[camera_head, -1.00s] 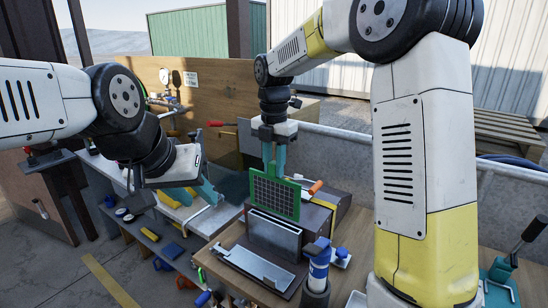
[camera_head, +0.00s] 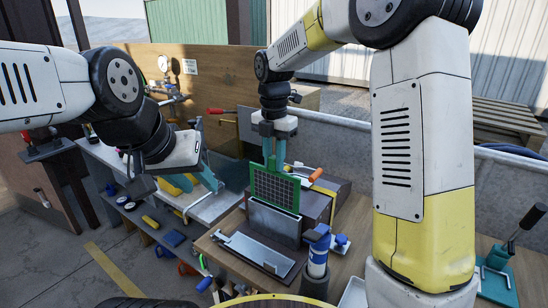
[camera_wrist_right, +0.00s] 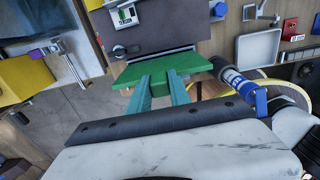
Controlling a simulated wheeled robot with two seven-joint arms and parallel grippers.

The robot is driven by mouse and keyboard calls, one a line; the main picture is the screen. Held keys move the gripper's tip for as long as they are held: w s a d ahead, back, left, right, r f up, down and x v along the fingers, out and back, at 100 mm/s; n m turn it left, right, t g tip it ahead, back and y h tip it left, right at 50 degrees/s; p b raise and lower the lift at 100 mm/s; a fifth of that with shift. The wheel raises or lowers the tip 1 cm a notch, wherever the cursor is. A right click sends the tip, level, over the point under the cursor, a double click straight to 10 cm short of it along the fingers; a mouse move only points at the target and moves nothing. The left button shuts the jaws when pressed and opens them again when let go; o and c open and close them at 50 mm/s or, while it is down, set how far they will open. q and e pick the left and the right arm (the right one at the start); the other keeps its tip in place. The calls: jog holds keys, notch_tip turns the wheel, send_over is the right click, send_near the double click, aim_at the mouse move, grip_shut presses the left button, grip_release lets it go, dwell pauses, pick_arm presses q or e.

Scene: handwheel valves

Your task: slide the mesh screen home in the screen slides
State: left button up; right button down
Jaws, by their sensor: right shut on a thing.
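The mesh screen (camera_head: 275,187) is a green-framed panel with a dark grid. It stands upright in the head view, its lower edge at the top of the grey metal screen slides (camera_head: 273,222). I cannot tell how far its lower edge is inside them. My right gripper (camera_head: 273,158) is shut on the screen's top edge from above. In the right wrist view the green frame (camera_wrist_right: 165,68) lies across the tips of the right gripper's teal fingers (camera_wrist_right: 161,82). My left gripper (camera_head: 180,192) is apart from the screen, to its left over the side bench; its jaw gap is not clear.
A blue-and-white bottle (camera_head: 318,258) in a dark holder stands just right of the slides. An orange-handled tool (camera_head: 315,175) lies on the dark box behind. A metal tray-like plate (camera_head: 252,254) lies in front. A teal clamp (camera_head: 497,277) stands far right.

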aim_at(274, 205)
jog(key=shift+f, duration=6.5)
jog(key=c, duration=1.1)
grip_release()
notch_tip(274, 205, up, 8)
jog(key=shift+f, duration=0.25)
jog(key=s+d+r+m, duration=0.1)
jog(key=r+m, duration=0.1)
jog(key=s+d+r+m, duration=0.1)
jog(key=d+r+m, duration=0.1)
jog(key=s+d+r+m+t, duration=0.1)
jog(key=r, duration=0.1)
jog(key=shift+s+d+r+m+y, duration=0.1)
jog(key=shift+s+d+m+y, duration=0.1)
jog(key=shift+s+m+y, duration=0.15)
jog(key=s+d+r+m+t, duration=0.1)
jog(key=s+d+r+m, duration=0.1)
jog(key=s+m, duration=0.4)
jog(key=s+d+r+m+t+y, duration=0.1)
jog(key=s+d+m, duration=0.3)
jog(key=m, duration=0.5)
jog(key=s+d+r+m+t, duration=0.3)
jog(key=s+m, duration=0.4)
jog(key=m, duration=0.1)
jog(key=shift+s+d+r+y, duration=0.25)
jog(key=shift+s+d, duration=0.05)
jog(key=shift+d, duration=0.05)
